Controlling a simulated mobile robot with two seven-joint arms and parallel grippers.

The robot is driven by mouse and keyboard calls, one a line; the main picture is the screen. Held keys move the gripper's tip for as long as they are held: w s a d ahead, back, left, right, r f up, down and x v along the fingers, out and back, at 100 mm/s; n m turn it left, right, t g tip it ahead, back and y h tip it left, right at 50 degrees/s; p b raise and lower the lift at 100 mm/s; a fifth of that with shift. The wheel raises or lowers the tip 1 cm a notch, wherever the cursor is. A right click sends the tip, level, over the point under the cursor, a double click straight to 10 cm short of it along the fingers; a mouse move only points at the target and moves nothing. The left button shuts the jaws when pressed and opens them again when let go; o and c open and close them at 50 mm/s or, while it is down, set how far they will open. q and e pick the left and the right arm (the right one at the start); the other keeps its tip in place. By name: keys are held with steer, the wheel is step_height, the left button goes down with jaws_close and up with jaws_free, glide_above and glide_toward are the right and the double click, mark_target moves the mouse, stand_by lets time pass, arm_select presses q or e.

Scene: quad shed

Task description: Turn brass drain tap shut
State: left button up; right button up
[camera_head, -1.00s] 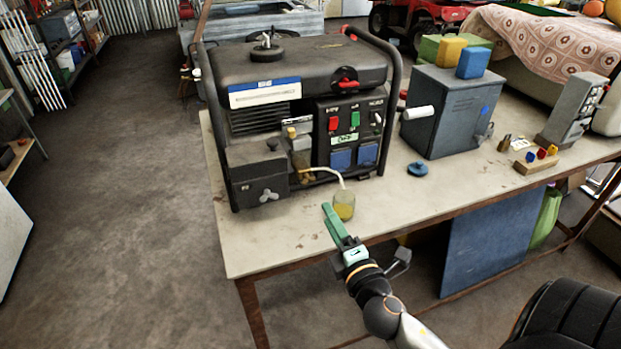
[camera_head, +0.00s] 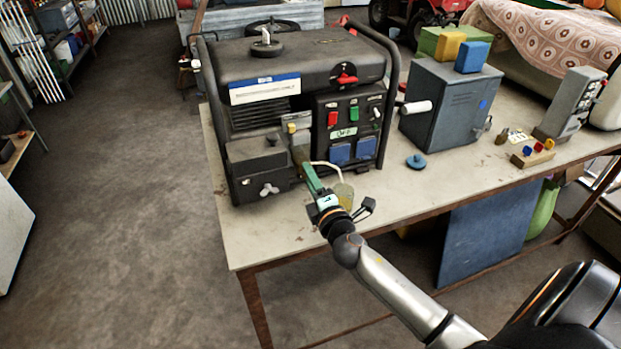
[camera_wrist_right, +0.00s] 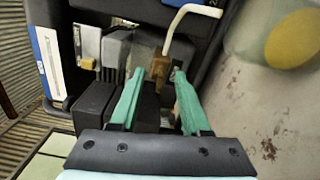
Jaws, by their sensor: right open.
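The small brass drain tap (camera_wrist_right: 159,66) is low on the front of the generator (camera_head: 300,65). In the right wrist view it sits between and slightly beyond my fingertips. A pale hose (camera_wrist_right: 172,28) runs from it towards a glass jar of yellow liquid (camera_head: 344,193), which also shows in the wrist view (camera_wrist_right: 290,42). My right gripper (camera_wrist_right: 158,76) has its green fingers apart, one on each side of the tap. I cannot tell whether they touch it. In the head view the right gripper (camera_head: 309,174) mostly hides the tap. My left gripper is not in view.
The generator stands on a pale workbench (camera_head: 250,235). The jar is close to the right of my right gripper. A blue cap (camera_head: 416,161) and a grey metal box (camera_head: 450,105) are further right. The bench's front left is clear.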

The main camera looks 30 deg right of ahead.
jaws_close()
stand_by(0.3)
stand_by(0.3)
